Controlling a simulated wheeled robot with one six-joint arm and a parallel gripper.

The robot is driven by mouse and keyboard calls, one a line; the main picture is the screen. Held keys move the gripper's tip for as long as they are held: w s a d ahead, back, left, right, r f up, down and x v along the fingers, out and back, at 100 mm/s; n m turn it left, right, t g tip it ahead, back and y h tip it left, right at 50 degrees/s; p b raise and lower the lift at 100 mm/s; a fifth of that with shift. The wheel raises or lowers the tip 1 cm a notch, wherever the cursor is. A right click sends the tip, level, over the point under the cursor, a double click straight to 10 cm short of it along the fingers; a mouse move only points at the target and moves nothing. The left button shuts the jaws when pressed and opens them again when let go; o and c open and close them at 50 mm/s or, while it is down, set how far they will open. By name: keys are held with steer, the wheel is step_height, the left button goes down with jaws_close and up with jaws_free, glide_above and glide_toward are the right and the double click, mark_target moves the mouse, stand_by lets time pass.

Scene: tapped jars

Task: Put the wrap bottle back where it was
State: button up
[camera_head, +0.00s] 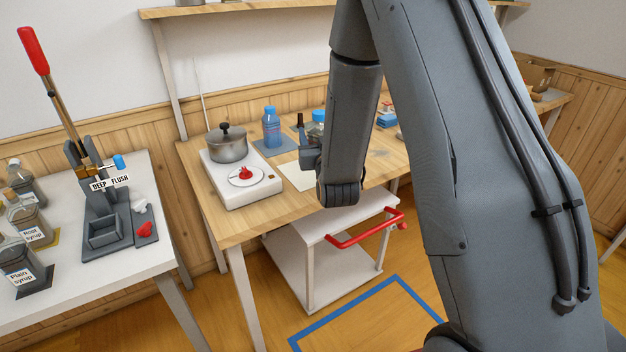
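A clear blue bottle with a blue cap (271,128) stands upright on a blue-grey mat (284,148) on the wooden table; I cannot tell whether it is the wrap bottle. A blue-capped container (318,116) shows partly, just right of the bottle, behind my arm. My gripper (303,135) is over the table, right of the blue bottle and apart from it. It overlaps the blue-capped container in the picture. My arm hides much of it, so its opening and any grip on the container do not show.
A white hotplate (240,190) with a grey pot (227,144) stands left on the wooden table. A pale sheet (297,176) lies in front of the mat. A white cart with a red handle (365,231) stands below. Labelled jars and a lever press (100,205) occupy the left table.

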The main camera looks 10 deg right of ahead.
steer(key=shift+w+f+p, duration=0.2)
steer(key=shift+w+f, duration=0.1)
steer(key=shift+f, duration=1.15)
steer(key=shift+w+f+p, duration=0.25)
steer(key=shift+f, duration=1.25)
steer(key=shift+w+f+p, duration=0.2)
steer(key=shift+w+f, duration=0.1)
steer(key=shift+f, duration=1.15)
steer(key=shift+f, duration=0.15)
steer(key=o, duration=1.4)
